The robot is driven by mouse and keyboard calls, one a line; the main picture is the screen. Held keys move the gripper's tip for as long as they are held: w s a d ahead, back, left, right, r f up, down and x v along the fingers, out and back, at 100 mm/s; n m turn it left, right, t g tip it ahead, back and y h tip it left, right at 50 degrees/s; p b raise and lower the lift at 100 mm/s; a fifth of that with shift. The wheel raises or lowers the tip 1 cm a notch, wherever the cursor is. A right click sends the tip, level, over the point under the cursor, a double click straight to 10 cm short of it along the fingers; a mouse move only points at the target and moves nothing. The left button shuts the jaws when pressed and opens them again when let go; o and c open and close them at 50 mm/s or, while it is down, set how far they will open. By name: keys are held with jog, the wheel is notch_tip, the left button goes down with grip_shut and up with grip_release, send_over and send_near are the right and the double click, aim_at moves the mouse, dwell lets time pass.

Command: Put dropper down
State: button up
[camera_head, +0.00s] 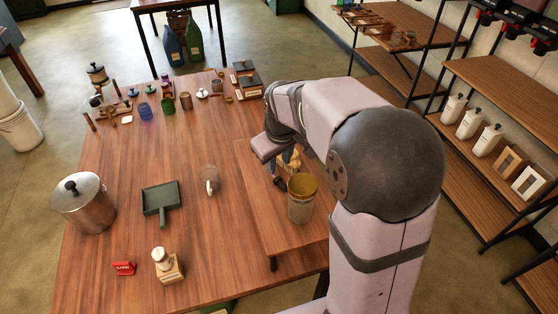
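My gripper (280,183) points down over the low wooden stand (262,228) at the right of the table, beside a tall jar. Its fingers are small and partly covered by my arm, so I cannot tell whether they are open or shut. A yellowish thing (290,158) shows just behind the gripper, partly hidden by my arm; I cannot tell whether it is held. I cannot clearly make out a dropper. The jar (302,209), grey-brown with a yellow-brown rim, stands upright on the stand, just right of and nearer than the gripper.
The table's middle is mostly clear. Shelves (490,155) stand at right.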

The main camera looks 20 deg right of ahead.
jog(key=shift+s+r, duration=0.1)
jog(key=shift+r, duration=0.3)
jog(key=y+b, duration=0.1)
jog(key=b, duration=0.7)
send_over(276, 179)
jog(key=s, duration=0.2)
jog(key=f, duration=0.5)
jog(key=shift+w+d, duration=0.15)
jog(key=shift+d, duration=0.2)
jog(key=shift+w+d+f+t+y+b, duration=0.1)
jog(key=shift+w+f+t+y+b, duration=0.2)
jog(key=shift+b, duration=0.5)
jog(key=shift+w+r, duration=0.2)
jog(key=shift+w, duration=0.05)
jog(key=shift+a+p+x, duration=0.1)
jog(key=shift+p+x, duration=0.45)
jog(key=shift+x, duration=1.25)
jog(key=shift+a+p+x, duration=0.15)
jog(key=shift+p+x, duration=0.4)
jog(key=shift+x, duration=1.3)
